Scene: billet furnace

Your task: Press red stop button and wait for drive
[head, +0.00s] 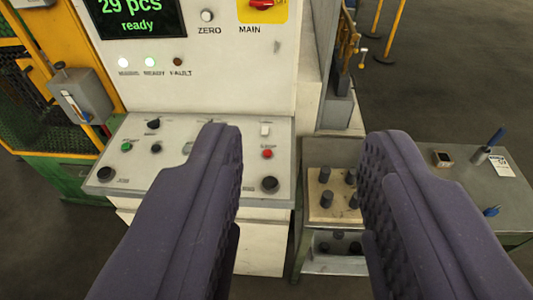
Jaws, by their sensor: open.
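The red button appears between the fingers, nearer the left one, with no visible contact. The left finger hides the middle of the panel.
The panel also carries a green button (126,146) and several black knobs. A red switch on a yellow plate (262,8) is marked MAIN. A metal table (470,205) at right holds a board with dark pegs (325,176). Open floor lies at upper right.

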